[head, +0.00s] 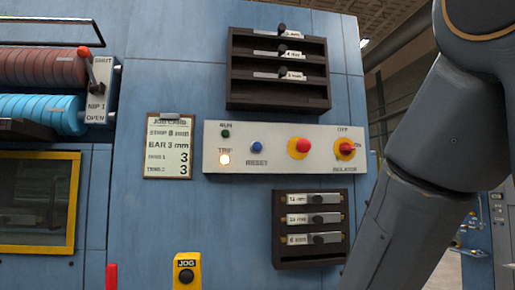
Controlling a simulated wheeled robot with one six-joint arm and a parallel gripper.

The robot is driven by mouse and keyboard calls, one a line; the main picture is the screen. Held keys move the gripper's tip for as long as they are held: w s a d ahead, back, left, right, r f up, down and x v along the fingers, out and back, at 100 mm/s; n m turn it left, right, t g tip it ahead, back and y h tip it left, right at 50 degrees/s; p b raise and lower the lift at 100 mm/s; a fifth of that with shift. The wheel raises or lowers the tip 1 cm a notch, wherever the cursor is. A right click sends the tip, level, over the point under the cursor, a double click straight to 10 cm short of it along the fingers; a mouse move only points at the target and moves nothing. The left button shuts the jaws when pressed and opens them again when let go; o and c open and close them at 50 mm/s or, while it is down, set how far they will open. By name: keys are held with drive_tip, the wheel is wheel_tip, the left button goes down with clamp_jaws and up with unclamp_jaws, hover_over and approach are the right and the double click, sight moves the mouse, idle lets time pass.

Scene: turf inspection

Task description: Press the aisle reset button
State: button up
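A blue button (257,147) labelled RESET sits on a pale control panel (275,165) on the blue machine front. No label reading "aisle" is legible on it. Left of it, a dark green RUN lamp (226,134) looks unlit and a TRIP lamp (224,159) glows yellow-white. Right of it are a red mushroom button (299,147) on yellow and a red and yellow isolator switch (345,149). My arm crosses the right side of the head view. My gripper is out of view.
Dark racks with labelled bars stand above (278,104) and below (313,265) the panel. A job card (168,148) hangs at its left. A yellow JOG box (187,272) is at the bottom. Red and blue rollers and a NIP lever (86,68) are upper left.

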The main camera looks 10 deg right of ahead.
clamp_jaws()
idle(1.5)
